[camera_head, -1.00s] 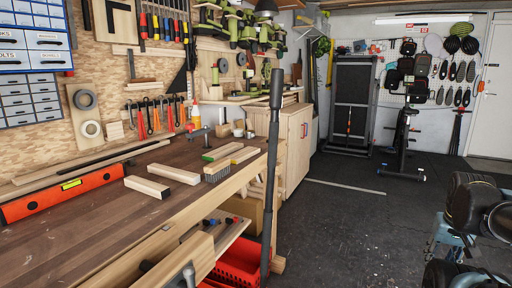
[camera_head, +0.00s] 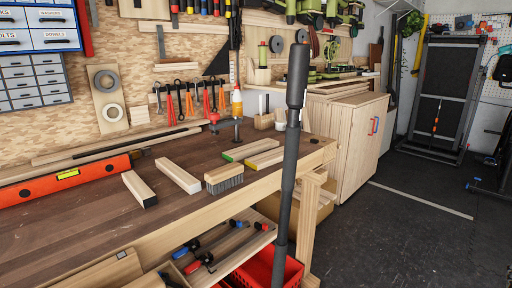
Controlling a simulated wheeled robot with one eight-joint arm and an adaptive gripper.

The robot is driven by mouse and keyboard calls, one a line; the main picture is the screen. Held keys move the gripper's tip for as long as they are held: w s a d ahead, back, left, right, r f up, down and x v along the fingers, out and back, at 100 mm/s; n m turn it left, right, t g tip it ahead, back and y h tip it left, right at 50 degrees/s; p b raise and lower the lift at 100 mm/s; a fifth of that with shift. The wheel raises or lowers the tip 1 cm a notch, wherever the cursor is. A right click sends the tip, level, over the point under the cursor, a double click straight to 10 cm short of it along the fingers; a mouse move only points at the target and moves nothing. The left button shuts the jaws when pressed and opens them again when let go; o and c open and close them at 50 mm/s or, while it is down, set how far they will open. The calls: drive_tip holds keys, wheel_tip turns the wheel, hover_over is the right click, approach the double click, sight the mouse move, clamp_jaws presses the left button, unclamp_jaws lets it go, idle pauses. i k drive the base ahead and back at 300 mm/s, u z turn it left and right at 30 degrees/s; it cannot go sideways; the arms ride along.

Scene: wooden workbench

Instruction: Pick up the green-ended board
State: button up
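The green-ended board (camera_head: 247,149) is a short pale wooden board with green on its near left end. It lies flat on the workbench (camera_head: 90,222) toward its right end. A similar board with yellow on its near left end (camera_head: 266,157) lies beside it, to the right and nearer. A wooden-backed wire brush (camera_head: 224,174) lies in front of the two boards. My gripper is not in view.
An orange level (camera_head: 70,178) lies farther left. A red-and-grey clamp (camera_head: 225,124) stands behind. A dark upright pole partly blocks the bench's right end.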

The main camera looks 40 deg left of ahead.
sight(238, 154)
drive_tip(key=u, duration=0.45)
drive_tip(key=i, duration=0.95)
drive_tip(key=u, duration=0.85)
drive_tip(key=i, duration=0.45)
drive_tip(key=u, duration=0.25)
